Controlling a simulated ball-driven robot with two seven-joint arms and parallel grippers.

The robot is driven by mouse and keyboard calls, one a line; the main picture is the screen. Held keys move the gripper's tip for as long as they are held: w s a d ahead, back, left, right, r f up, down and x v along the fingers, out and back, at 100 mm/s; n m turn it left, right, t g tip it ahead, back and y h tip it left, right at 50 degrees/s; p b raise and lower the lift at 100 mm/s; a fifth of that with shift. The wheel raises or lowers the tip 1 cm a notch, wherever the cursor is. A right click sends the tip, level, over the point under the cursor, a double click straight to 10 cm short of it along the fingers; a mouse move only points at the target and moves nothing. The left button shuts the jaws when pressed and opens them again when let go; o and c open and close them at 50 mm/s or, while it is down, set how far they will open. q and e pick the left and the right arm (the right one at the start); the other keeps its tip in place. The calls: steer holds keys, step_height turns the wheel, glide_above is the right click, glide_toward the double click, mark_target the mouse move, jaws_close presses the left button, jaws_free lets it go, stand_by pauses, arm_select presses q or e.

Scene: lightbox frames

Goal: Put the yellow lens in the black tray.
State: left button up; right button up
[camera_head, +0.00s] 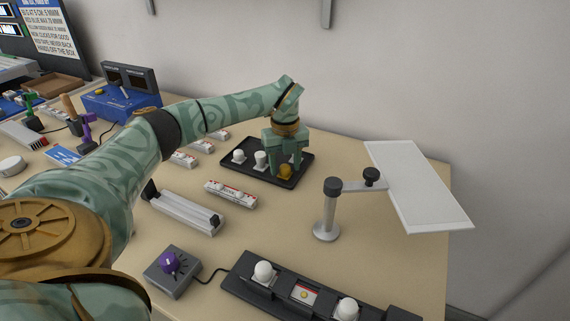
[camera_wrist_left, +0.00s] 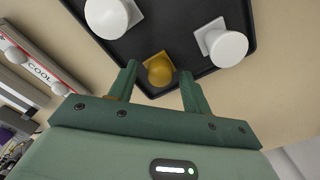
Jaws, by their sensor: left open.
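The yellow lens (camera_head: 285,171) sits in the black tray (camera_head: 292,182), near the tray's front right part. In the left wrist view the yellow lens (camera_wrist_left: 159,68) lies on the dark tray floor (camera_wrist_left: 170,28), close to the tray's edge. My left gripper (camera_head: 286,160) is over the tray. Its two fingers (camera_wrist_left: 160,80) are apart, one on each side of the lens, with a visible gap between them and the lens. My right gripper is in neither view.
White lenses (camera_head: 239,156) (camera_head: 261,160) share the tray. A white panel on a stand (camera_head: 327,229) is to the right. A labelled strip (camera_head: 231,194), a silver rail (camera_head: 186,212), a purple-knobbed box (camera_head: 172,283) and a black lamp bar (camera_head: 275,294) lie nearer.

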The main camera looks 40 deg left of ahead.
mark_target(285, 166)
arm_select(q)
step_height(285, 166, up, 12)
steer(key=p, duration=0.4)
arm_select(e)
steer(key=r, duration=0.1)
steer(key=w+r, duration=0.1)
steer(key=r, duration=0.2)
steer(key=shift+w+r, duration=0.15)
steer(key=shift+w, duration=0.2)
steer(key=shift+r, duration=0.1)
